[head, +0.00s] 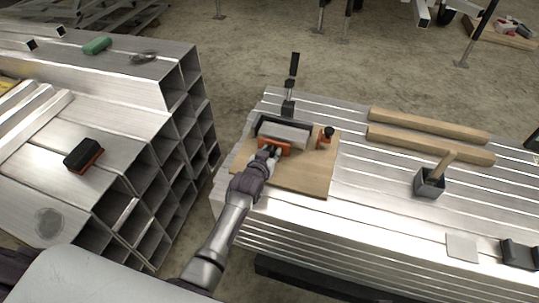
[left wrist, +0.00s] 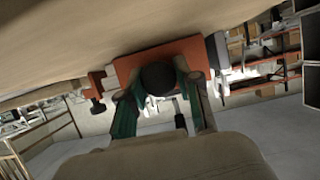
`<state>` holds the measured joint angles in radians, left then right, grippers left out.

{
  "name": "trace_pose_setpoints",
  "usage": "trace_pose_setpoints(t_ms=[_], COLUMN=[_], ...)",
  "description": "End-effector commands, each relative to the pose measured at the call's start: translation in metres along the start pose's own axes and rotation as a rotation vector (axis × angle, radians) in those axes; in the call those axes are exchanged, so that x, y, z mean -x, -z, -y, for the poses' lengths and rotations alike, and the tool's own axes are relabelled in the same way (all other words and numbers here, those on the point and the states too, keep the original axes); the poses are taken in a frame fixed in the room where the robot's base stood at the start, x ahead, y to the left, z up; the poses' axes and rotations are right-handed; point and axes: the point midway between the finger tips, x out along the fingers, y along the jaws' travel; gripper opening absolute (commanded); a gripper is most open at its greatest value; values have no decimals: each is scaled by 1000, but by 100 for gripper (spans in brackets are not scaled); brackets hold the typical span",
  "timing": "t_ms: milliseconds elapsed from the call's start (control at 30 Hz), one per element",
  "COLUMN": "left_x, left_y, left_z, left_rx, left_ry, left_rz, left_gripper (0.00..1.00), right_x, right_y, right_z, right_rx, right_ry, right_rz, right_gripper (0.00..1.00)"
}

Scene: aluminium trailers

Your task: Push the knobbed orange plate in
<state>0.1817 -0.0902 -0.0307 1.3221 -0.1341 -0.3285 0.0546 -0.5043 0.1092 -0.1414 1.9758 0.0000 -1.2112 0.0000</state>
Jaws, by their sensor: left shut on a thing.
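The knobbed orange plate (head: 288,152) is at the front of a grey metal block (head: 285,133) in a black frame, fixed on a wooden board (head: 305,178). In the left wrist view the orange plate (left wrist: 140,60) fills the upper middle, and its round black knob (left wrist: 157,77) is between my fingers. My left gripper (head: 268,155), also in the left wrist view (left wrist: 160,88), is shut on the knob. In the head view the gripper hides the knob and part of the plate. My right gripper is not in view.
A small orange piece with a black knob (head: 326,137) stands right of the block, and an upright black handle (head: 294,66) behind it. Stacked square tubes (head: 175,130) stand left.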

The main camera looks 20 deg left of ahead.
Motion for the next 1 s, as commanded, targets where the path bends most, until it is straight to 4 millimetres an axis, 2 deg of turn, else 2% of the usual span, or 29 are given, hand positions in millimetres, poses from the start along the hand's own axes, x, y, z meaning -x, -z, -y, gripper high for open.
trace_pose_setpoints(t_ms=[33, 67, 200, 500, 633, 767, 1000], left_x=[0, 0, 0, 1, 10, 30, 82], left_y=[-1, -1, -1, -1, -1, -1, -2], left_z=[0, 0, 0, 0, 0, 0, 0], left_rx=[0, 0, 0, 0, 0, 0, 1], left_ry=[0, 0, 0, 0, 0, 0, 0], left_rz=[3, 3, 2, 2, 2, 2, 2], left_gripper=[0, 38, 59, 59, 59, 59, 59], right_x=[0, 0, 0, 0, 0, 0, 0], right_y=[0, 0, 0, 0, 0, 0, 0], right_z=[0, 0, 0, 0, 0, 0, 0], right_rx=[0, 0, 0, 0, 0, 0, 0], right_ry=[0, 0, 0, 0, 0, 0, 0], right_rz=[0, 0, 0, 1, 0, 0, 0], right_gripper=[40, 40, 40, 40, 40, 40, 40])
